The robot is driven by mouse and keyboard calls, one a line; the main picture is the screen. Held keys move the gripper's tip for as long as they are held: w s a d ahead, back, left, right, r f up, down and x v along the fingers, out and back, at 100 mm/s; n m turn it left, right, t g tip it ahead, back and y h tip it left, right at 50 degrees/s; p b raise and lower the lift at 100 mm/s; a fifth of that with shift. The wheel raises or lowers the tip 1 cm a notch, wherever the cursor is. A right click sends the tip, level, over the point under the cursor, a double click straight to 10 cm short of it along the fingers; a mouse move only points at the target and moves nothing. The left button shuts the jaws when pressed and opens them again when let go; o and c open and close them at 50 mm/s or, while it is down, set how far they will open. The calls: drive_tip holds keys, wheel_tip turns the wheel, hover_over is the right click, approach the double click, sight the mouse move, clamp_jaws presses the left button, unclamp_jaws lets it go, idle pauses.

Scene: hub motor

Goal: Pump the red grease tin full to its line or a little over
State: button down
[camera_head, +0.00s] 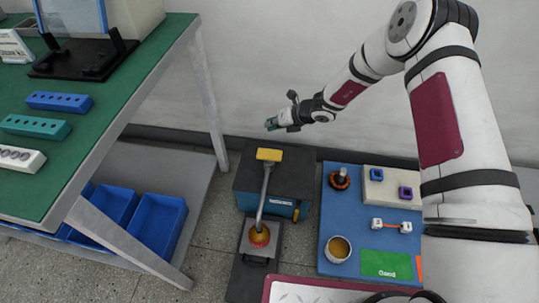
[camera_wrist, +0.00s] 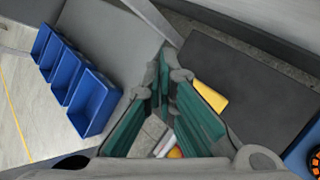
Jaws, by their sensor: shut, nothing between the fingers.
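A small red-orange tin (camera_head: 260,236) with yellow in it sits on a grey plate on the floor, and a sliver of it shows in the wrist view (camera_wrist: 175,153). A grey bar (camera_head: 264,195) with a yellow handle (camera_head: 269,154) slants from a dark box down to the tin and hides part of it. The fill line cannot be made out. My gripper (camera_head: 272,124) is shut and empty, in the air beyond the yellow handle and apart from it. In the wrist view its green fingers meet, with the yellow handle (camera_wrist: 211,96) to their right.
The dark box (camera_head: 308,165) stands against the wall. Right of it a blue mat (camera_head: 327,215) holds a white cup (camera_head: 338,249), a green card (camera_head: 386,264) and small parts. A green-topped bench (camera_head: 95,110) stands left, with blue bins (camera_head: 160,224) below. Some floor between is free.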

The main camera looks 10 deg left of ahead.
sight(270, 152)
wheel_tip(270, 152, down, 2)
drive_tip(key=shift+f+m, duration=0.25)
drive_tip(key=shift+m, duration=0.35)
wheel_tip(270, 152, down, 9)
drive_tip(key=b, duration=0.6)
drive_tip(key=shift+r+b, duration=0.1)
drive_tip(key=shift+b, duration=0.2)
idle(0.9)
drive_tip(key=shift+f+b, duration=0.35)
drive_tip(key=shift+f, duration=0.05)
drive_tip(key=shift+s+f+b, duration=0.1)
drive_tip(key=shift+f+b, duration=1.1)
drive_tip(key=shift+f, duration=0.4)
idle(1.5)
idle(0.3)
drive_tip(key=shift+r+p, duration=1.25)
drive_tip(key=shift+r, duration=0.75)
